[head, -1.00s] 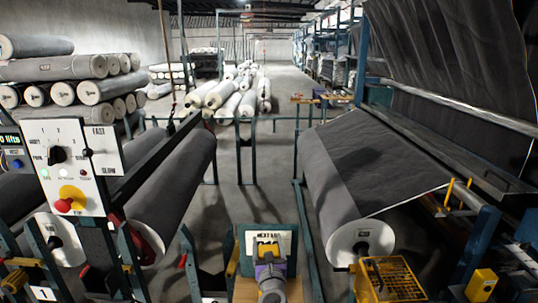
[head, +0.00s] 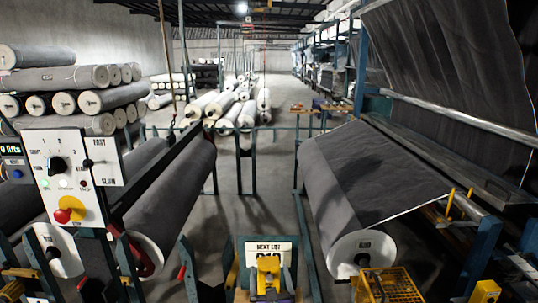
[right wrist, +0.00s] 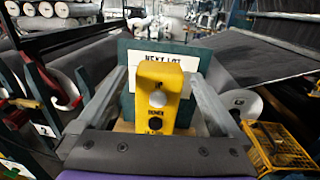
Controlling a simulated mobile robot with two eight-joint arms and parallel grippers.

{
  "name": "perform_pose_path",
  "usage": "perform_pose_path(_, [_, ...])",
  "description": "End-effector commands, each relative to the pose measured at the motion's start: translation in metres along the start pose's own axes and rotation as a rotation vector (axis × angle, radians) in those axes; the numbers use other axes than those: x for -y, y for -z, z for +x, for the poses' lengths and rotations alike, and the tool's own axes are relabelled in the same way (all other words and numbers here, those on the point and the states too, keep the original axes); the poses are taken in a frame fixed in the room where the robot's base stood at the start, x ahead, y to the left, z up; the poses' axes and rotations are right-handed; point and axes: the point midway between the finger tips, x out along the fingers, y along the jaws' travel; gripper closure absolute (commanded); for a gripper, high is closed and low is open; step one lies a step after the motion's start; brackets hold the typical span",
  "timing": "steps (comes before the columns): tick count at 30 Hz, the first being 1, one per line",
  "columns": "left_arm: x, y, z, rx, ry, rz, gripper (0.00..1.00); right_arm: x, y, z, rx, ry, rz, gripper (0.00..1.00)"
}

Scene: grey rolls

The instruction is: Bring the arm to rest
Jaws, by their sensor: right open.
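My right gripper (right wrist: 160,76) is open, its two grey fingers spread to either side of a yellow box (right wrist: 160,92) in the right wrist view. The box has a pale round knob and a dark button. I cannot tell whether the fingers touch it; they look apart from it. In the head view the yellow box (head: 268,272) stands before the "NEXT LOT" board (head: 262,247), at the bottom edge. My left gripper is not in view.
A control panel (head: 88,165) with a red-and-yellow knob stands at left. Large grey rolls flank the middle, one on the left (head: 170,195) and one on the right (head: 330,190). A yellow basket (head: 392,287) is at lower right. The central floor (head: 262,212) is open.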

Motion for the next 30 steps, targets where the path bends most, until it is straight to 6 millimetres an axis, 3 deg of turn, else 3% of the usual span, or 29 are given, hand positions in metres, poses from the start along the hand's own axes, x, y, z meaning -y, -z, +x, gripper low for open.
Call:
perform_pose_path(3, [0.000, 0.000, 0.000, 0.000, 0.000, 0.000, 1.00, -0.001, 0.000, -0.024, 0.000, -0.002, 0.001, 0.00])
perform_pose_path(10, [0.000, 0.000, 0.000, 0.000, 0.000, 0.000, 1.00, 0.000, -0.001, -0.046, 0.001, -0.004, -0.013, 0.00])
perform_pose_path(14, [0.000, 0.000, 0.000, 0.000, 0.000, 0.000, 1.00, 0.001, -0.015, -0.054, 0.014, -0.057, -0.197, 0.00])
perform_pose_path(18, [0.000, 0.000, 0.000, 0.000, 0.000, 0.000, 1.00, 0.004, -0.034, -0.075, 0.035, -0.197, -0.702, 0.00])
perform_pose_path(21, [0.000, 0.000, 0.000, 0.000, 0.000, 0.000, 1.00, 0.011, -0.030, -0.102, 0.034, -0.336, -1.158, 0.00])
perform_pose_path(26, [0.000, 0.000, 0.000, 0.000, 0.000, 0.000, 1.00, 0.041, 0.006, -0.159, -0.006, -0.624, -1.855, 0.00])
perform_pose_path(30, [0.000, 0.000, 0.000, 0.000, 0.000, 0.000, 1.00, 0.087, 0.047, -0.220, -0.063, -0.966, -2.338, 0.00])
